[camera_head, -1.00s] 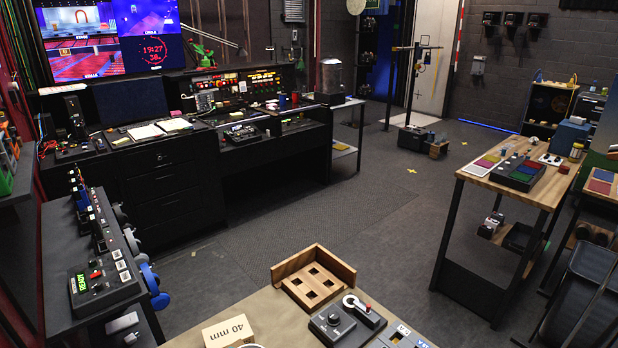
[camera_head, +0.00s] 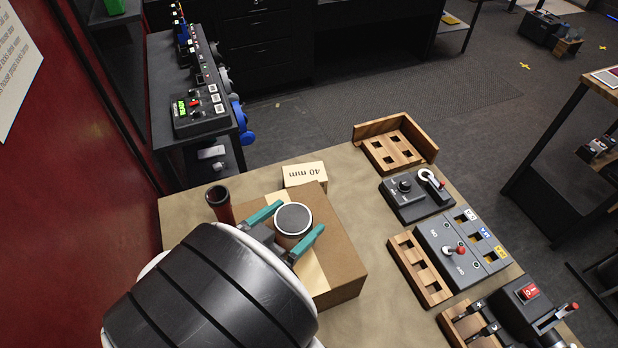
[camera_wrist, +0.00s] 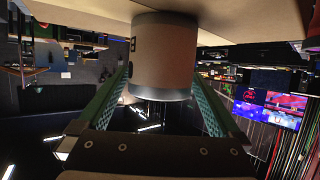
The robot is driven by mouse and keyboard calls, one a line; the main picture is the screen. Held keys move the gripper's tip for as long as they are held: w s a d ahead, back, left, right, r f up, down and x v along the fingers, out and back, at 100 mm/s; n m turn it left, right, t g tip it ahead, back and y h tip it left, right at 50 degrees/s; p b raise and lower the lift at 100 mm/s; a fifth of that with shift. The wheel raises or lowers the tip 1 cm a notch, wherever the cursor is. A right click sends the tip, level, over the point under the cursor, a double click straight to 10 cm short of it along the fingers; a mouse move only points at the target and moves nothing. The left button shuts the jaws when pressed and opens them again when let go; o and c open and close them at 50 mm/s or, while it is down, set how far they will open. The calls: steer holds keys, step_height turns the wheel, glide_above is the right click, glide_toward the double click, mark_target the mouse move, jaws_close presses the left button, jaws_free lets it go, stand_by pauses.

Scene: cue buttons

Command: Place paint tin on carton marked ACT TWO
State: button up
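No ACT TWO lettering shows on the carton's visible faces. My gripper (camera_head: 297,222) has its green fingers on both sides of the tin and looks shut on it. In the wrist view, the tin (camera_wrist: 165,55) has a tan body with a grey-green band and stands between the fingers (camera_wrist: 164,85). Its base appears to meet a tan surface; whether it bears weight there cannot be told.
Right of the carton are a slotted wooden tray (camera_head: 420,268), switch panel (camera_head: 460,250), knob box (camera_head: 415,195) and wooden holder (camera_head: 392,150). The tabletop's (camera_head: 185,215) back-left corner is clear.

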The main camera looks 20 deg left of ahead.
steer(key=shift+r, duration=0.1)
steer(key=v, duration=0.5)
steer(key=shift+s+r, duration=0.2)
